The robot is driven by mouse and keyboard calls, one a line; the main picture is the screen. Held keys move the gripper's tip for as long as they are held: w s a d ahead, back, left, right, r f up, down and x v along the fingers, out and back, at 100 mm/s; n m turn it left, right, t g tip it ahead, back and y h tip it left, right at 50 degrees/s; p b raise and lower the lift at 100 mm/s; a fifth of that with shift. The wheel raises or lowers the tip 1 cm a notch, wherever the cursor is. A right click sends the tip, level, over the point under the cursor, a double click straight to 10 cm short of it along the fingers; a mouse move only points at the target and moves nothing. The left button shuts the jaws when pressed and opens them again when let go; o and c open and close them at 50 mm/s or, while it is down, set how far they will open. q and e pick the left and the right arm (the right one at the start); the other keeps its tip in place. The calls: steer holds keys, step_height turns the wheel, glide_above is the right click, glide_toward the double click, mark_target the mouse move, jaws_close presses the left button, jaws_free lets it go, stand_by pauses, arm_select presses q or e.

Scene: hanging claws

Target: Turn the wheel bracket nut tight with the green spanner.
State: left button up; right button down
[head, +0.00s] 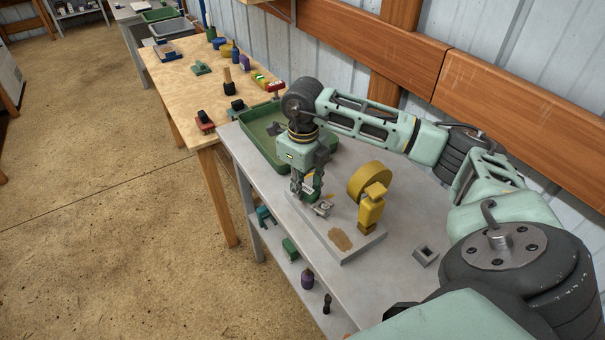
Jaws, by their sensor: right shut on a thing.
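A yellow wheel (362,184) stands on a grey base plate (345,249) on the metal bench, with a yellow block-like bracket (370,212) in front of it. A small grey metal fitting (322,208), perhaps with the nut, sits on the plate left of the wheel. My right gripper (303,193) points down just left of and above this fitting. It is shut on a dark green piece (313,184), which looks like the green spanner, mostly hidden by the fingers. I cannot tell whether the spanner touches the nut. My left gripper is out of view.
A green tray (250,148) lies behind my right gripper. A grey square block (425,256) sits on the bench at right. A wooden table (180,84) with several small tools stands beyond.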

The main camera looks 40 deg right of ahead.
steer(key=shift+w+d+m, duration=0.1)
steer(key=shift+d+m, duration=0.6)
steer(key=shift+m, duration=0.5)
steer(key=shift+d+m, duration=0.5)
steer(key=shift+m, duration=0.3)
steer(key=shift+a+n, duration=0.2)
steer(key=shift+n, duration=0.2)
steer(key=shift+w+d+b, duration=0.15)
steer(key=shift+w+b, duration=0.2)
steer(key=shift+w, duration=0.9)
steer(key=shift+w+d+b, duration=0.1)
steer(key=shift+w+b, duration=0.25)
steer(key=shift+w, duration=0.9)
steer(key=shift+r, duration=0.1)
